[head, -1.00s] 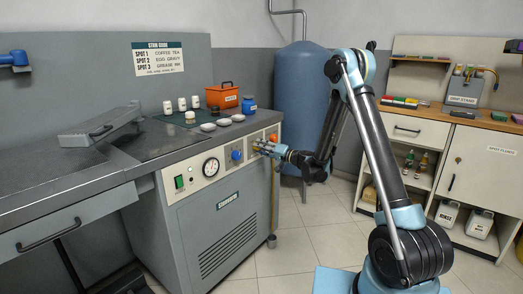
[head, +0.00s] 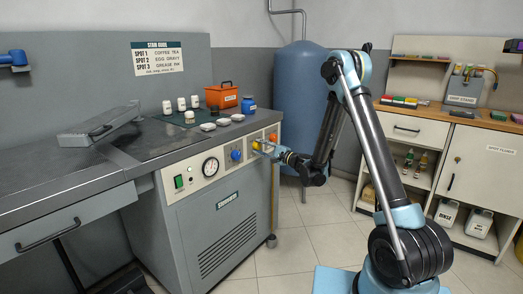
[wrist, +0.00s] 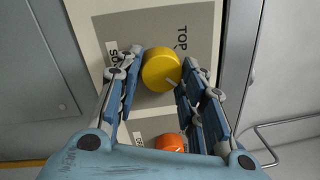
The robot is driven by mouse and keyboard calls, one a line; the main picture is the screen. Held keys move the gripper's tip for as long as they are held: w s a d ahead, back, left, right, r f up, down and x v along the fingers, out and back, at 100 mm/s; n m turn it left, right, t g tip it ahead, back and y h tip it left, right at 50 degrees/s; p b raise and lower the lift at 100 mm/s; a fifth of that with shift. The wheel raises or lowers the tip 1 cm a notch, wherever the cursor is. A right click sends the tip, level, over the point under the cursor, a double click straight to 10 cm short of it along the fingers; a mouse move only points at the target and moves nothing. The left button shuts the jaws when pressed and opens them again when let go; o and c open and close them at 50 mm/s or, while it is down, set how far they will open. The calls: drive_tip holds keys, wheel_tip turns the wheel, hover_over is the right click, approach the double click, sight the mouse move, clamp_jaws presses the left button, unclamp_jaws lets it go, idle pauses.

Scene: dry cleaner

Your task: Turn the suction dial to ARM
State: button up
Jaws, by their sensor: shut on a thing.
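A yellow dial (wrist: 160,69) sits on the grey front panel, between the fingers of my gripper (wrist: 157,85) in the wrist view. The fingers are shut on it. The word "TOP" is printed close by on the panel, and a white label (wrist: 111,51) beside the dial is partly hidden by the left finger. The dial's exact setting cannot be read.
An orange dial (wrist: 168,142) is beside the yellow one, and a blue dial (head: 236,155) is to its left in the head view. A gauge (head: 210,167) and green switch (head: 179,181) are further left. Jars and an orange toolbox (head: 221,96) stand above on the cabinet.

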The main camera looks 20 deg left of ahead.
drive_tip(key=shift+f+m, duration=0.1)
drive_tip(key=shift+m, duration=0.6)
drive_tip(key=shift+s, duration=0.1)
drive_tip(key=o, duration=1)
drive_tip(key=shift+a, duration=0.1)
drive_tip(key=shift+o, duration=0.2)
